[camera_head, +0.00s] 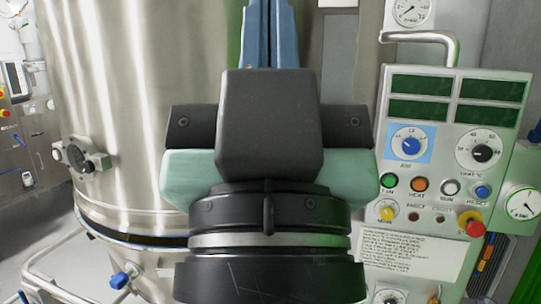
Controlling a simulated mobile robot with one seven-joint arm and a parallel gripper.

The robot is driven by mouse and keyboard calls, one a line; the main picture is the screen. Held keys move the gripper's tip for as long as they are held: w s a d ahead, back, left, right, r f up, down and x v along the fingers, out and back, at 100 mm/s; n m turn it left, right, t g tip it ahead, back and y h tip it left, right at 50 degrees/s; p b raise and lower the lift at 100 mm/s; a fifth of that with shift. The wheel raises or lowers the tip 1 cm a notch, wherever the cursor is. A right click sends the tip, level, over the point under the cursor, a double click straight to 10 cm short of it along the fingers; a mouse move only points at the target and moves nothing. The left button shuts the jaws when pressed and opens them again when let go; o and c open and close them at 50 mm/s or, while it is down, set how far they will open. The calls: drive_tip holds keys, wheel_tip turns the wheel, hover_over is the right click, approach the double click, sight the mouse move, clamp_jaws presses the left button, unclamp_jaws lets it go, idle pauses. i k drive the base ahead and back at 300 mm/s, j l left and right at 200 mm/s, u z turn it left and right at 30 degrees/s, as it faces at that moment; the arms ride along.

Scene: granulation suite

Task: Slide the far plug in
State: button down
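My gripper (268,130) fills the middle of the head view, seen from behind, with a dark body and pale green sides. Its fingertips are hidden behind its own body, so I cannot see whether it is open or holds anything. A blue upright piece (268,35) shows just above it; I cannot tell what it is. I cannot identify the far plug with certainty. A dark round fitting (88,160) sits on the left side of the steel vessel (130,90), apart from my gripper.
A control panel (450,185) with dials, buttons and a red emergency stop (471,223) stands close on the right. A curved metal handle (420,38) sits above it. A pipe rail (45,280) and a blue-knobbed valve (122,279) are at lower left.

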sight(121, 281)
drive_tip(key=i+j, duration=0.15)
drive_tip(key=j, duration=0.25)
drive_tip(key=i+j, duration=0.2)
drive_tip(key=j, duration=0.2)
drive_tip(key=i+j, duration=0.15)
drive_tip(key=j, duration=0.25)
drive_tip(key=i+j, duration=0.2)
drive_tip(key=j, duration=0.2)
drive_tip(key=u, duration=0.05)
